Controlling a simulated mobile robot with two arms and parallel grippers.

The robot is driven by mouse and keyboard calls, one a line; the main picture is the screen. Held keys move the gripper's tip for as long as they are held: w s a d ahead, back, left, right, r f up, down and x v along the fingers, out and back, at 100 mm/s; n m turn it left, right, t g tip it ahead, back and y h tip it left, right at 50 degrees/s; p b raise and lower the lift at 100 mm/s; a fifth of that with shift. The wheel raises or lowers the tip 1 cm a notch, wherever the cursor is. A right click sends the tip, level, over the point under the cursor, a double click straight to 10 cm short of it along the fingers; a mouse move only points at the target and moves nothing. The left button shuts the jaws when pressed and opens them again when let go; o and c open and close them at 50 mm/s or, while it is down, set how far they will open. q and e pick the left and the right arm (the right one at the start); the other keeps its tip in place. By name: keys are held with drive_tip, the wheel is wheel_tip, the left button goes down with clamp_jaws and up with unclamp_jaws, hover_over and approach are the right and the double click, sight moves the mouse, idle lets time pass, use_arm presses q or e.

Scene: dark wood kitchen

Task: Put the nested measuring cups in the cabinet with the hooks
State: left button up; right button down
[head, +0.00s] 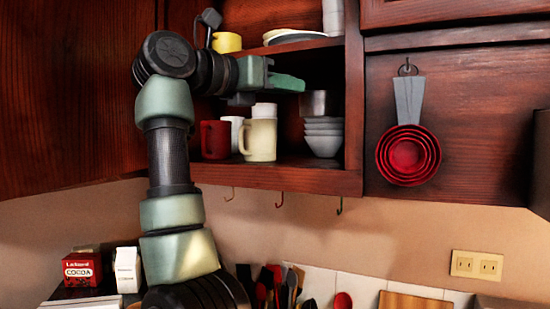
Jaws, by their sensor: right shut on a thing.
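Red nested measuring cups (408,156) with a grey handle hang from a dark hook on the wood panel at the right. The open cabinet (290,180) left of them has several small hooks under its bottom edge. My right gripper (286,84) reaches into this cabinet from the left, above the mugs and well left of the red cups. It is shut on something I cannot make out. A grey metal cup (313,103) is close to its fingertip, just above a stack of bowls; I cannot tell whether they touch. My left gripper is out of view.
The lower shelf holds a red mug (214,139), a cream mug (260,140), white cups and stacked bowls (323,138). A yellow mug (227,42) and plates stand above. A cabinet door (70,95) stands at the left. Utensils and a cocoa box (83,269) are below.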

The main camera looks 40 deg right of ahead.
drive_tip(key=shift+d+f, duration=0.2)
drive_tip(key=shift+f, duration=0.45)
drive_tip(key=shift+d+f, duration=0.15)
drive_tip(key=shift+f, duration=0.45)
wheel_tip(320, 180, down, 7)
drive_tip(key=a, duration=0.1)
drive_tip(key=shift+s+a+p, duration=0.15)
drive_tip(key=shift+a+p, duration=0.2)
drive_tip(key=shift+p, duration=0.05)
drive_tip(key=c, duration=1.7)
unclamp_jaws()
drive_tip(key=shift+f, duration=0.2)
drive_tip(key=o, duration=0.4)
drive_tip(key=shift+d, duration=0.1)
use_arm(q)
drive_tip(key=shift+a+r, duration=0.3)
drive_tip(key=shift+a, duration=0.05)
use_arm(e)
drive_tip(key=shift+o, duration=0.2)
